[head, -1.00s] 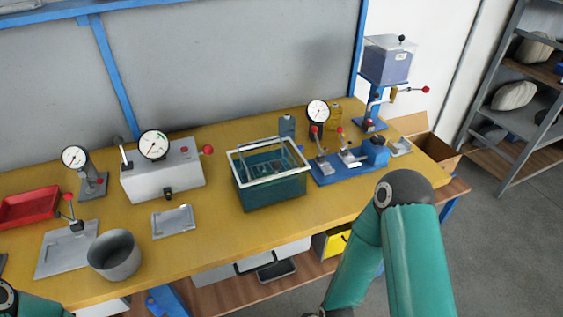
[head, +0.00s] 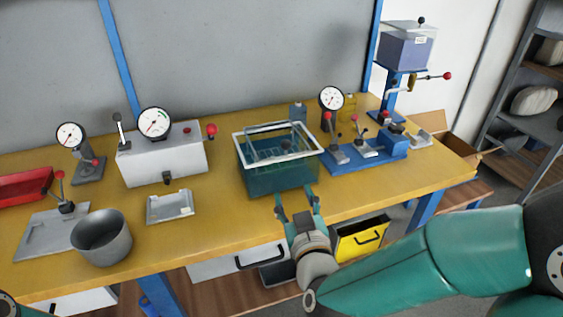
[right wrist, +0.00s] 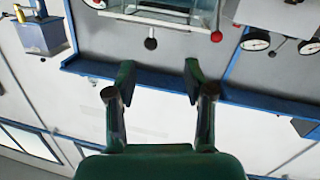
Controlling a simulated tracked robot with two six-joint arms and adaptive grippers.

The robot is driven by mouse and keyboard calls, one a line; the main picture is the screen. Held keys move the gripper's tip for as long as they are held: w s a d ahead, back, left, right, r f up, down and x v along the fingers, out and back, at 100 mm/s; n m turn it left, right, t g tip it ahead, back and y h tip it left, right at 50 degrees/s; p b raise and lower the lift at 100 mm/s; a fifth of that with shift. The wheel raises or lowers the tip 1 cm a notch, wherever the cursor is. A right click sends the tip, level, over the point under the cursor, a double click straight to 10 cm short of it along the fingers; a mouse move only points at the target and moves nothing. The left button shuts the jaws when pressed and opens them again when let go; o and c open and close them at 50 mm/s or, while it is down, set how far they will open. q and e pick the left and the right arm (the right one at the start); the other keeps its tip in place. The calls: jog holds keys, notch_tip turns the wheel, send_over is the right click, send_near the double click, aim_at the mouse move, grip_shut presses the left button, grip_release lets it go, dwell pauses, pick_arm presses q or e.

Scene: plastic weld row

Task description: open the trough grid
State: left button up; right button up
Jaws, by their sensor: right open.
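The trough (head: 278,178) is a teal, see-through box with a pale rim, standing on the yellow bench in the middle of the head view. A pale wire grid (head: 276,149) shows at its top, inside the rim; how it is seated is hard to tell. My right gripper (head: 296,196) is open and empty, in front of the trough near the bench's front edge, its fingers pointing toward the trough. Its two spread fingers also show in the right wrist view (right wrist: 160,82), with nothing between them. My left gripper is not in view.
A blue lever fixture (head: 362,152) stands right of the trough, with a dial gauge (head: 331,97) behind. A white gauge box (head: 162,160), a small tray (head: 169,206) and a grey pot (head: 101,237) are to the left. The bench between tray and trough is clear.

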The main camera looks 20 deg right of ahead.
aim_at(287, 148)
jog(key=shift+t+h, duration=0.4)
jog(key=shift+t, duration=0.1)
jog(key=w+d+p, duration=0.1)
jog(key=w, duration=0.4)
jog(key=w+d+r+p, duration=0.1)
jog(key=w, duration=0.4)
jog(key=w+d+r+p, duration=0.1)
jog(key=w, duration=0.5)
jog(key=shift+d+r, duration=0.1)
jog(key=shift+d, duration=0.05)
grip_shut()
